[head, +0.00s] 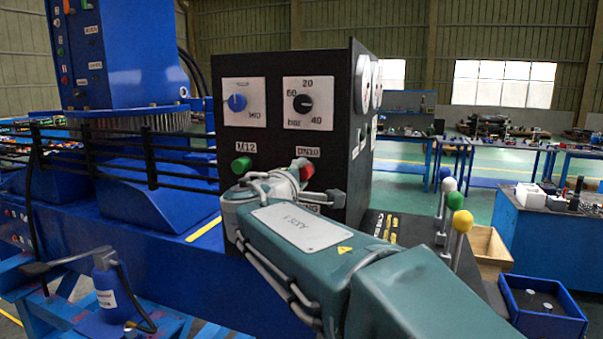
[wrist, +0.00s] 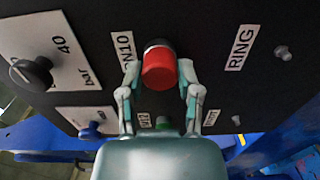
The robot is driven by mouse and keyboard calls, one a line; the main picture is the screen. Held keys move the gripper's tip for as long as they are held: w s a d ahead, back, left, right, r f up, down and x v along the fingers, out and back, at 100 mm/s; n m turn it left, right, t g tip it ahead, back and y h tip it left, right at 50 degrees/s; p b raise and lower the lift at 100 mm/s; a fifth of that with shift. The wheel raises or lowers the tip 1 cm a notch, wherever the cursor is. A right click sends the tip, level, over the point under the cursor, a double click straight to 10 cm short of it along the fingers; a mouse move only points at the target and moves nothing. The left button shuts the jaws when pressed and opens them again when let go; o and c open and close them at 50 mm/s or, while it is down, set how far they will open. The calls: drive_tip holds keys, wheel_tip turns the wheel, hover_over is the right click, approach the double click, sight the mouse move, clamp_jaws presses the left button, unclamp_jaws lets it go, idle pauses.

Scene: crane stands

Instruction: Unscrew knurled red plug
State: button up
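The red plug (wrist: 159,70) sticks out of the black panel in the wrist view, under the label ending in N10. A dark ring shows behind its red cap. My gripper (wrist: 158,66) has one finger on each side of the plug. In the head view, part of the red plug (head: 308,171) shows beyond my gripper (head: 301,167), and my wrist hides the rest. Whether the plug's thread is engaged cannot be seen.
A green plug (head: 241,166) sits left under the M12 label. Above are a blue knob (head: 237,103) and a black knob (head: 302,103). Levers with coloured balls (head: 462,221) stand at right. A black railing (head: 150,155) runs along the left. A blue bin (head: 543,308) is at lower right.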

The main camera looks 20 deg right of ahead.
clamp_jaws()
drive_tip(key=shift+s, duration=0.1)
drive_tip(key=shift+a+n, duration=0.1)
drive_tip(key=shift+n, duration=2.5)
drive_tip(key=shift+n, duration=2.6)
